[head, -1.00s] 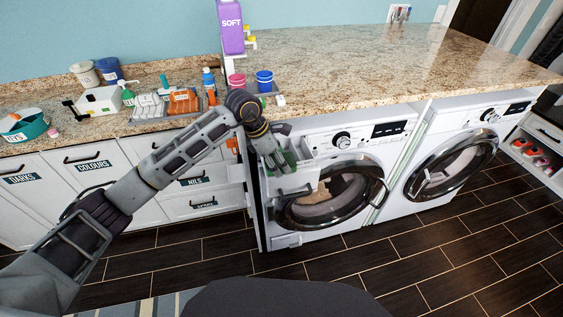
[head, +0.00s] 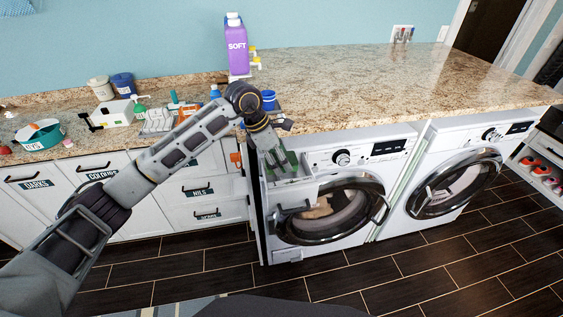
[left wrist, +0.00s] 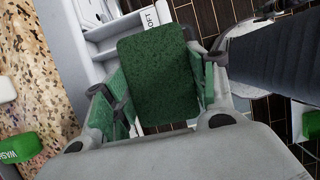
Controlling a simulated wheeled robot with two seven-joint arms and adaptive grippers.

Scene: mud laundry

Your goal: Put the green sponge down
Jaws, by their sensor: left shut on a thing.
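My left gripper (head: 283,166) is over the pulled-out detergent drawer (head: 290,193) of the left washing machine. In the left wrist view my left gripper (left wrist: 163,92) is shut on the green sponge (left wrist: 160,70), a dark green block held upright between the fingers. Only a little of the sponge shows in the head view, partly hidden by the fingers. The drawer (left wrist: 95,35) lies behind the sponge in the wrist view, with a compartment marked SOFT. I cannot tell whether the sponge touches the drawer. My right gripper is not in view.
The granite counter (head: 350,75) runs above the machines, with wide clear room. A purple SOFT bottle (head: 237,48) and a blue tub (head: 268,100) stand near its left end. The round machine door (head: 330,210) is below the drawer. A second washer (head: 455,180) is at right.

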